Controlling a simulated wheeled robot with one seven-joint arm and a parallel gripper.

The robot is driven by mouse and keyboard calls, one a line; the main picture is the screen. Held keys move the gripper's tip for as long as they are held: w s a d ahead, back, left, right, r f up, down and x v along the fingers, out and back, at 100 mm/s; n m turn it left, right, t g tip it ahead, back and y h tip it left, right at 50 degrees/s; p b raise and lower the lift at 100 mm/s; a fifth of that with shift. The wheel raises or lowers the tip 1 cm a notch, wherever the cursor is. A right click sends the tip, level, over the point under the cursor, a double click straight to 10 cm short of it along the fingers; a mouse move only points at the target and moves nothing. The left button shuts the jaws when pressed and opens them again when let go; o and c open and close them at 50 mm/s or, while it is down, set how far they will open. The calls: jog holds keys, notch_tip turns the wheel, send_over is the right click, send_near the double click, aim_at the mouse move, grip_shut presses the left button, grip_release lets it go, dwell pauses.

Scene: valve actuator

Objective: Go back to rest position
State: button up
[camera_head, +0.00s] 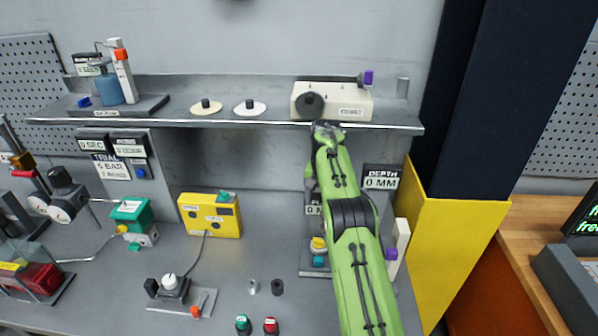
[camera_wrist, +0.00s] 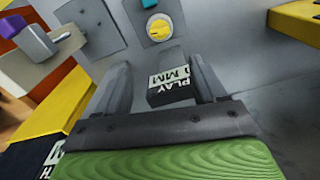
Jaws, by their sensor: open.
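My green arm reaches up from the bottom right in the head view. My dark gripper (camera_head: 327,130) is at its far end, by the front edge of the shelf and just below the cream box with a black knob (camera_head: 334,101). The wrist view shows my gripper (camera_wrist: 160,64) with its two grey fingers apart. A black display marked PLAY (camera_wrist: 172,88) appears between the fingers in that view; I see no contact with it. My arm partly hides the same display in the head view.
A grey shelf (camera_head: 230,122) runs across the back wall. A depth display (camera_head: 381,180) stands right of my arm, beside a yellow panel (camera_head: 450,225). A yellow box (camera_head: 210,215) and a knob unit (camera_head: 173,289) sit left on the bench.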

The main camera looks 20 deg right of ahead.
jog(key=shift+r, duration=0.1)
jog(key=s+a+r+n+t+b, duration=0.1)
jog(key=s+a+r+n, duration=0.1)
jog(key=s+a+r, duration=0.4)
jog(key=s+a+r+n+t+b, duration=0.1)
jog(key=s+r+t, duration=0.1)
jog(key=s+r, duration=0.7)
jog(key=s+a+f+n+t, duration=0.1)
jog(key=s+a+f, duration=0.1)
jog(key=s, duration=0.9)
jog(key=s+a+f+n+t+b, duration=0.1)
jog(key=s+a+f+n, duration=0.1)
jog(key=s, duration=1)
notch_tip(320, 180, down, 2)
jog(key=shift+s+a+f+n+t, duration=0.1)
jog(key=shift+s+a+n+t, duration=0.15)
jog(key=shift+a, duration=0.55)
